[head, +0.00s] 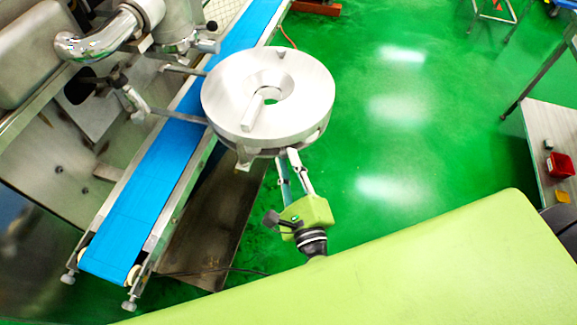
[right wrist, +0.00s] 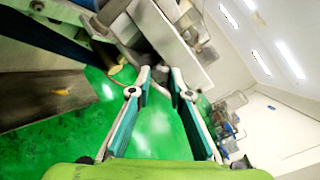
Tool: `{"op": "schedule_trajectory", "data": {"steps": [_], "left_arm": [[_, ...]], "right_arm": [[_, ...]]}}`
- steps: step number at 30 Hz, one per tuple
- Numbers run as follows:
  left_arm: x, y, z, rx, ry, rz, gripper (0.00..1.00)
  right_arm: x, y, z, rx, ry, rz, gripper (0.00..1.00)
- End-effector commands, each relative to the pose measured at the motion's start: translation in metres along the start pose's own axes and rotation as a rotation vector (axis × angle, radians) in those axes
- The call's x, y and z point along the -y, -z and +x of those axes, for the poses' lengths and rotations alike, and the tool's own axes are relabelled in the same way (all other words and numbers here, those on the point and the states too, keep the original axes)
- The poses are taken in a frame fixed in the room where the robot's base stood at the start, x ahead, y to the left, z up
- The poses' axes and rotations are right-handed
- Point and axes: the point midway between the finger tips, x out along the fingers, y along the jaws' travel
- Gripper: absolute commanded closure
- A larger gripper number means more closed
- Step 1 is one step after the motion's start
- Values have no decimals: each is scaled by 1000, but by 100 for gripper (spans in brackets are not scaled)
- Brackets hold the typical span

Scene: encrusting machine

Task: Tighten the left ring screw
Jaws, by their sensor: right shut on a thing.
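A pale grey metal ring (head: 215,100) with a round central opening is held up beside the blue belt in the head view. A small lug (head: 243,160) sticks down from its near left edge. My right gripper (head: 287,160) reaches up from below, with its fingertips at the ring's near underside. In the right wrist view the fingers (right wrist: 161,80) are close together, with grey metal just beyond the tips. They are shut on a small part under the rim, likely the ring screw; it is mostly hidden. My left gripper is out of view.
The blue conveyor belt (head: 150,190) runs diagonally on the left, beside the steel machine body (head: 50,160). Metal arms from the machine reach the ring's left side. A table with a red bin (head: 560,165) stands at the right. Green floor is clear between.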

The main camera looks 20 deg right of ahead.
Motion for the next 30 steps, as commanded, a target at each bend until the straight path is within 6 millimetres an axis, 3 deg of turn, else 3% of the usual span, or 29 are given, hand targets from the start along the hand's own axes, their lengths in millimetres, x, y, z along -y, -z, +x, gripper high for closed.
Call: {"op": "schedule_trajectory", "data": {"steps": [18,30], "left_arm": [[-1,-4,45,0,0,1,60],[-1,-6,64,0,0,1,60]], "right_arm": [[-4,3,0,-2,-1,584,100],[-4,2,0,-3,-2,874,100]]}}
